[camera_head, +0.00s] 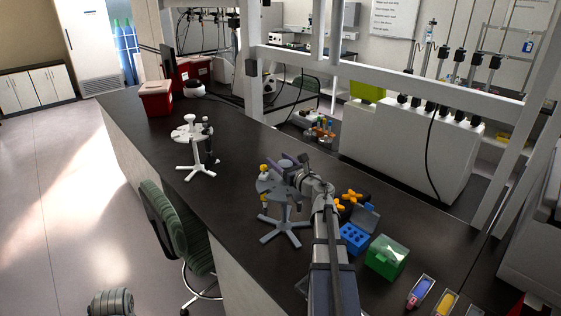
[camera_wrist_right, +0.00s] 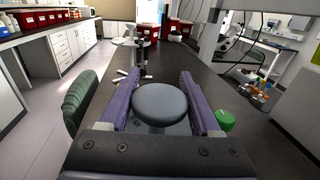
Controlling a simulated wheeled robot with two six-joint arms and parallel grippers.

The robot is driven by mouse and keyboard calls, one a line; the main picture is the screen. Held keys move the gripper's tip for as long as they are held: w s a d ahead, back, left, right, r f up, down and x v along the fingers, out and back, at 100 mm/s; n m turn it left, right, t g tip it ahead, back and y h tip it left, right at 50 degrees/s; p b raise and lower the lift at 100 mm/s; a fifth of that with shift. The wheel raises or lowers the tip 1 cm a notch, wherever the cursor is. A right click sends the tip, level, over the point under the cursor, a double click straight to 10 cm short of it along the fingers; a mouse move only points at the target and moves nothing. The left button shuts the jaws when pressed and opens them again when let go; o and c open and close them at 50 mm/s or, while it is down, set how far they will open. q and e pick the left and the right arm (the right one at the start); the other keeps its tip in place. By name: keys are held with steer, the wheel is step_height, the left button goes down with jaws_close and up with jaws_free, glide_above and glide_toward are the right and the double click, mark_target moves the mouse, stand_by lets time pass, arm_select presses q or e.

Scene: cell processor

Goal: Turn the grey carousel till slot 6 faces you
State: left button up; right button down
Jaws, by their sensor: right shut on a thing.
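The grey carousel (camera_head: 284,232) stands on the dark bench on a star-shaped foot, right of the picture's middle. My right gripper (camera_head: 290,163) reaches over its top from the near right. In the right wrist view its purple fingers lie on both sides of the carousel's round grey knob (camera_wrist_right: 160,102), shut on it. A yellow-topped item (camera_head: 263,170) hangs at the left rim, and a green round part (camera_wrist_right: 225,120) shows right of the fingers. My left gripper is not in view.
A white carousel (camera_head: 194,148) stands farther back on the bench. A blue rack (camera_head: 354,238) and a green box (camera_head: 386,256) stand close to the right of my arm. A red container (camera_head: 156,98) is at the far end. A green chair (camera_head: 172,226) stands at the left edge.

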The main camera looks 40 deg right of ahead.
stand_by(0.4)
steer(key=shift+c, duration=0.5)
jaws_free()
glide_above(293, 190)
steer(key=shift+d, duration=0.15)
stand_by(0.8)
